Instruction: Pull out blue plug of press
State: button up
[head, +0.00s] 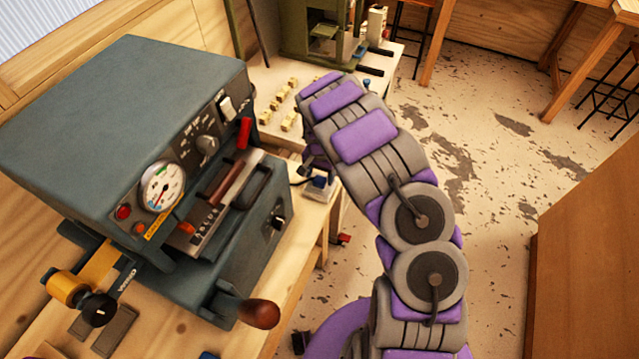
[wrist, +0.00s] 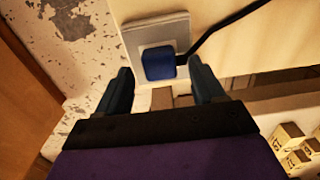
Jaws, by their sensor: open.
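The blue plug (wrist: 158,63) sits in a grey socket plate (wrist: 140,35), with a black cable running from it up to the right in the wrist view. My gripper (wrist: 164,82) is open, and its two dark fingers stand on either side of the plug in the picture, the plug just beyond the fingertips. I cannot tell whether they touch it. In the head view a small blue and grey piece (head: 318,186) shows at the bench edge beside my arm, which hides much of that area. The press (head: 140,130) is a grey-blue machine with a gauge, at the left.
The wooden bench (head: 300,250) carries the press, with a brown-ended handle (head: 258,313) sticking out in front. Small blocks (head: 283,105) lie on the far bench near a green machine (head: 312,35). A brown cabinet (head: 590,260) stands at the right; worn floor lies between.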

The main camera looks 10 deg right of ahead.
aim_at(320, 179)
jog(key=shift+f, duration=1.25)
jog(key=shift+c, duration=0.4)
grip_shut()
dwell(0.5)
jog(key=shift+r, duration=0.15)
jog(key=shift+r+p, duration=1)
jog(key=shift+r, duration=1.9)
